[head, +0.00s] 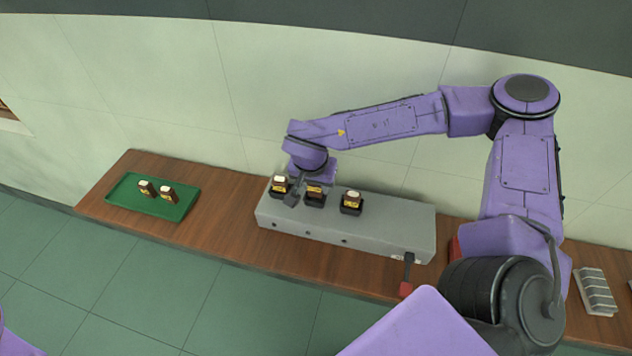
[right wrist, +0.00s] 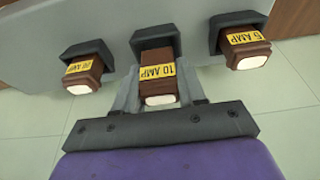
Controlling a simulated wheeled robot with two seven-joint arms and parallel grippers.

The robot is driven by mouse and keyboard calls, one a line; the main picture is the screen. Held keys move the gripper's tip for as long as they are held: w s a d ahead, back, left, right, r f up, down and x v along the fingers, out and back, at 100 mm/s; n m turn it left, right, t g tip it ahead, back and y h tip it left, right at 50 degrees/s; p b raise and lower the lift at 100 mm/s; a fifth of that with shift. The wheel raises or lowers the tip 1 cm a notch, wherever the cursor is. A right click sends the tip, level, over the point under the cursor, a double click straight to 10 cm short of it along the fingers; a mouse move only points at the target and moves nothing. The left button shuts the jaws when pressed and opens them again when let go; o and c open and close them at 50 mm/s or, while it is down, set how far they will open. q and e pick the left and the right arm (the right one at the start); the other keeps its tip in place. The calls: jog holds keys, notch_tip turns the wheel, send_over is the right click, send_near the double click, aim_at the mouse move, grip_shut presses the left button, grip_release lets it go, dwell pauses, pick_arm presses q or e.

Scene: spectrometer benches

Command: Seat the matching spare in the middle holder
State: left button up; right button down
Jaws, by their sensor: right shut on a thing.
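The grey bench unit (head: 400,222) carries three black holders in a row, each with a brown, yellow-labelled block. My right gripper (head: 308,188) is over the middle holder (head: 316,202), shut on the block there. In the right wrist view this block (right wrist: 158,78) reads 10 AMP and sits between the fingers, lined up with the middle holder (right wrist: 155,40). I cannot tell how deep it sits. The outer blocks show too: one (right wrist: 248,48) reads 5 AMP, the other (right wrist: 84,72) seems to read 20 AMP. Two spares (head: 147,188) (head: 168,194) stand on the green tray (head: 125,198). My left gripper is not in view.
A red-handled lever (head: 406,288) hangs at the unit's front right. A grey ribbed rack (head: 596,292) lies at the far right of the wooden bench (head: 225,220). Bare bench separates the tray from the unit. The wall stands close behind.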

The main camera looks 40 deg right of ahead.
jog(key=shift+f, duration=0.5)
jog(key=shift+s+f, duration=0.15)
